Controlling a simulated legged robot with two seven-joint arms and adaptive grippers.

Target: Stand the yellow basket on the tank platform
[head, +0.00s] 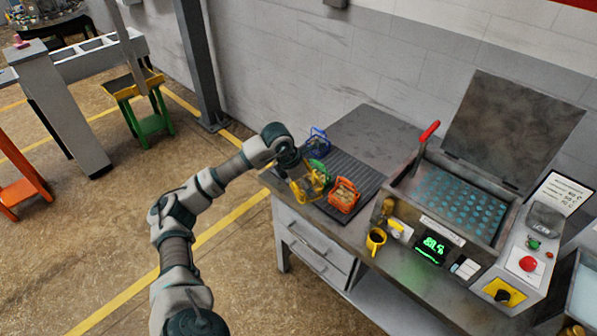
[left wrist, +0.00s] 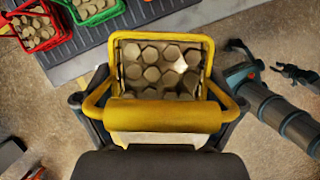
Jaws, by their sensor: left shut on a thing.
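My left gripper (head: 297,174) is shut on the handle of the yellow basket (head: 312,187), at the near left edge of the dark ribbed mat on the bench. In the left wrist view the yellow basket (left wrist: 209,60) hangs by its thick handle and is full of hexagonal pieces; floor shows around it. I cannot tell its exact height. The tank (head: 415,172) stands to the right with its lid (head: 512,130) raised. Inside is the platform (head: 460,203), a bluish plate with rows of round holes, showing no basket. Dark arm parts, probably my right arm, show in the left wrist view.
A red-handled lever (head: 429,131) rises at the tank's left.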

